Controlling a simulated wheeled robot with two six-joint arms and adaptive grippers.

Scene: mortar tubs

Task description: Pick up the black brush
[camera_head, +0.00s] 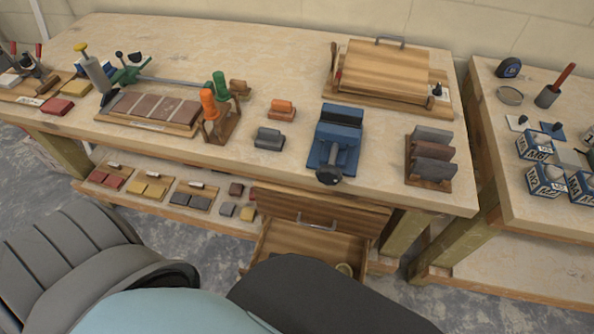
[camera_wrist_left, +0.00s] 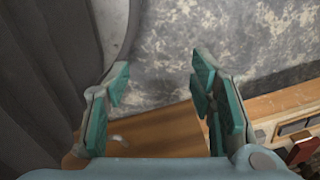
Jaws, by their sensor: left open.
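I cannot make out a black brush for certain in either view. Small dark-handled tools (camera_head: 48,84) stand in a tray at the far left of the bench in the head view, too small to name surely. My left gripper (camera_wrist_left: 161,68) shows in the left wrist view with its teal-padded fingers wide apart and nothing between them. A plain brown wooden surface (camera_wrist_left: 160,135) lies beyond the fingers, with grey floor past it. No gripper shows in the head view.
The workbench (camera_head: 290,60) holds a blue vise (camera_head: 336,140), a tile board (camera_head: 150,110), a wooden press (camera_head: 385,70) and small blocks. A drawer (camera_head: 315,240) stands open below. A shelf (camera_head: 140,200) carries colored blocks. A second table (camera_head: 490,130) is at right.

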